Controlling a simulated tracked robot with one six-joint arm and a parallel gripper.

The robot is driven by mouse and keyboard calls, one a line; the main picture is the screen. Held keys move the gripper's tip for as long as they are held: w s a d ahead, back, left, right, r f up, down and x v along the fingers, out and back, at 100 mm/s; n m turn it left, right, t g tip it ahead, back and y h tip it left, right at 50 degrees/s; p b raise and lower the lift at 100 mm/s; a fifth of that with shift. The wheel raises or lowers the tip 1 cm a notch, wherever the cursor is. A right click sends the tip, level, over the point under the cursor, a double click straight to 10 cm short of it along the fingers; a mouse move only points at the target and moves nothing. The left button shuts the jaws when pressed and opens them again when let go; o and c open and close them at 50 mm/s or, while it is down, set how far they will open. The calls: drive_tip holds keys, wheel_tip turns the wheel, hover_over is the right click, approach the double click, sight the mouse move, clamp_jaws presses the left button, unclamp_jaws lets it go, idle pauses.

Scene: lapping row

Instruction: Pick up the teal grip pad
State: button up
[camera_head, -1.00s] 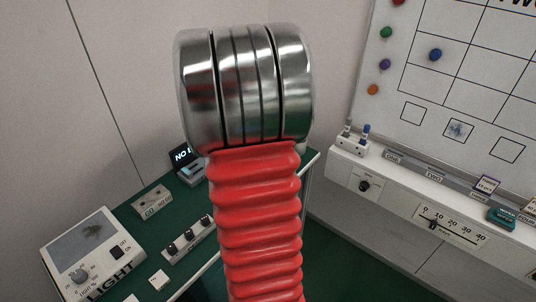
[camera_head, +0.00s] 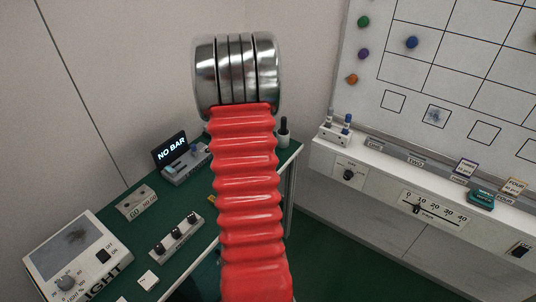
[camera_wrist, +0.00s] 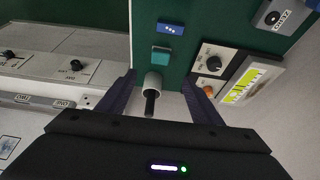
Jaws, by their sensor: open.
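A small flat teal square (camera_wrist: 161,54) lies on the green bench top in the wrist view, just beyond the fingertips. It is plain and close to the bench edge. In the head view a teal block (camera_head: 480,199) sits on the white ledge under the board; I cannot tell which of the two is the grip pad. My gripper (camera_wrist: 158,76) is open in the wrist view, its two dark fingers apart. A grey pot with a black handle (camera_wrist: 152,88) shows between the fingers. In the head view my arm hides the gripper.
A blue block with pale dots (camera_wrist: 171,28) lies beyond the teal square. A dial box with a yellow-green meter (camera_wrist: 243,86) stands to the right. In the head view, the left bench holds a NO BAR display (camera_head: 171,151), a knob strip (camera_head: 176,237) and a light box (camera_head: 76,257).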

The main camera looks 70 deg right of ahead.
idle(0.3)
drive_tip(key=shift+x, duration=4.3)
drive_tip(key=shift+a, duration=0.15)
drive_tip(key=shift+x, duration=2.65)
drive_tip(key=shift+a, duration=0.1)
drive_tip(key=shift+c, duration=0.6)
drive_tip(key=c, duration=1)
